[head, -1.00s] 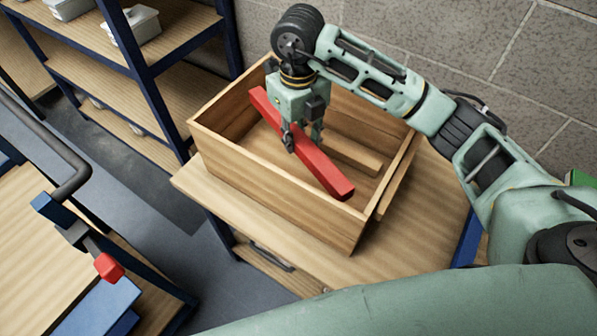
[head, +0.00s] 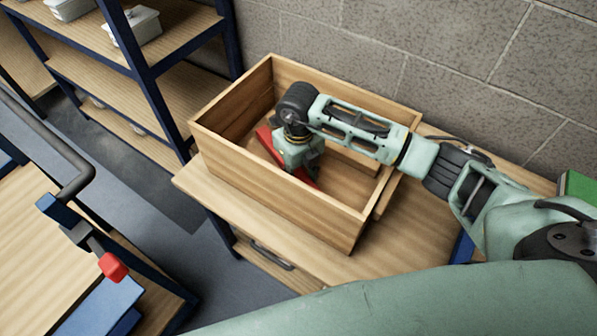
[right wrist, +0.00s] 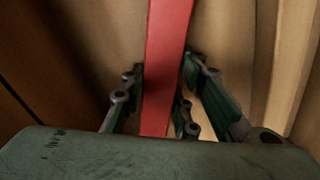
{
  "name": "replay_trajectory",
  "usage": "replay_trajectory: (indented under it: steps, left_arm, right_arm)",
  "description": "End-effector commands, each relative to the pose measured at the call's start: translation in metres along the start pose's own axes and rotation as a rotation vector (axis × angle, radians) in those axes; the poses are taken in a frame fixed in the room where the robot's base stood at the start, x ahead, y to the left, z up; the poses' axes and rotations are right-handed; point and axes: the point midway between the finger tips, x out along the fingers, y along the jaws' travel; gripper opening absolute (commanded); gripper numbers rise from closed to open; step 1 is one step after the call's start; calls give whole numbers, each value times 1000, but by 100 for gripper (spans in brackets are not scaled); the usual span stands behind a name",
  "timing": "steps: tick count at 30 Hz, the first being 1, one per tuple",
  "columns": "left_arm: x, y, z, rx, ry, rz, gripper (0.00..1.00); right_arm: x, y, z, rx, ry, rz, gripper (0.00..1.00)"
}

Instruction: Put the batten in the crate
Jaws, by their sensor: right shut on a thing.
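The batten (head: 267,142) is a long red bar, low inside the wooden crate (head: 282,195). My right gripper (head: 302,172) reaches down into the crate and covers the batten's middle in the head view. In the right wrist view the fingers (right wrist: 160,98) are shut on the red batten (right wrist: 168,45), one on each side. I cannot tell whether the batten touches the crate floor. My left gripper is not in view.
The crate stands on a wooden workbench (head: 300,277) against a block wall. A shelf unit (head: 150,90) with grey containers (head: 140,25) stands at the left. A green object (head: 577,187) lies at the right.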

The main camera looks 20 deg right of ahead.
Motion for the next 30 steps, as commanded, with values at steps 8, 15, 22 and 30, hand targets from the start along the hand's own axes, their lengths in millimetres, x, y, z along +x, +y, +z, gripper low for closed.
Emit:
replay_trajectory:
  steps: [8, 15, 22, 30]
  left_arm:
    - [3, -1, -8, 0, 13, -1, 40]
    - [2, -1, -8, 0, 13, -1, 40]
    - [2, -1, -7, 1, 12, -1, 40]
    - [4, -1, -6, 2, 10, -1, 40]
  right_arm:
    - [2, 0, 0, 0, -1, 0, 30]
    - [2, 0, 0, 0, 0, 0, 46]
    - [1, 0, 0, 0, 0, 0, 46]
    - [-28, 0, 2, -1, -6, -1, 46]
